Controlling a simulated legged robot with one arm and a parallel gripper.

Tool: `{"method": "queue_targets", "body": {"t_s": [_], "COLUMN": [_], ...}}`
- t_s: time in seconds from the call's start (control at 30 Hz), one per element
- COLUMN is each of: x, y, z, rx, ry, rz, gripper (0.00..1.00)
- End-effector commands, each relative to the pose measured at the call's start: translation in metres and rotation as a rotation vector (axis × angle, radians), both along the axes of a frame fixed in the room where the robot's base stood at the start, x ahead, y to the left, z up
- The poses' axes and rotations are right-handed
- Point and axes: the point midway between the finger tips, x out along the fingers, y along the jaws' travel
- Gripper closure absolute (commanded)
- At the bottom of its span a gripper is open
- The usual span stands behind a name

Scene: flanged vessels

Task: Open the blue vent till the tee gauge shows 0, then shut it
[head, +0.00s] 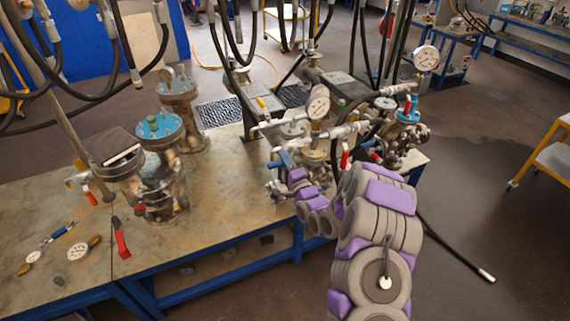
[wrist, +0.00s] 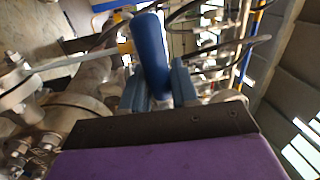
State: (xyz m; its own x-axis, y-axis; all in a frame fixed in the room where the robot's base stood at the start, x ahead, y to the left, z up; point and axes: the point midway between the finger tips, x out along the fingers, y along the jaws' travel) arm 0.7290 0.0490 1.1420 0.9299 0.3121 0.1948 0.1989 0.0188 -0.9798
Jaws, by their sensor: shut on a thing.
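The blue vent handle (wrist: 150,50) stands between the two fingers of my gripper (wrist: 158,82) in the wrist view, and the gripper is shut on it. In the head view my gripper (head: 292,174) reaches the front of the piping, at the blue handle (head: 285,157). A round white-faced gauge (head: 318,103) stands on the piping just above and behind the gripper. A second gauge (head: 426,58) stands higher at the right. I cannot tell which is the tee gauge, and their readings are too small to make out.
Red-handled valves (head: 345,157) sit close to the right of my gripper. Flanged vessels (head: 160,127) stand on the bench at the left. Loose gauges (head: 78,251) and a red-handled tool (head: 121,238) lie on the bench front. Black hoses hang overhead.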

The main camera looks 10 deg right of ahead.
Motion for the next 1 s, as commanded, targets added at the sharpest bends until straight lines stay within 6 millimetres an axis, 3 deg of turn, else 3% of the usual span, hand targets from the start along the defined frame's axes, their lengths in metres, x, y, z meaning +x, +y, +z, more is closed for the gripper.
{"method": "queue_targets", "body": {"t_s": [0.67, 0.7, 0.87, 1.0], "x": [0.0014, 0.0014, 0.0003, -0.0005], "y": [-0.002, -0.002, -0.0014, -0.001], "z": [0.0044, 0.0043, 0.0043, 0.0047], "rx": [0.057, 0.057, 0.057, 0.055], "ry": [0.015, 0.016, 0.016, 0.016], "rz": [-0.004, -0.004, -0.004, -0.003], "gripper": [1.0, 0.69, 0.53, 0.52]}}
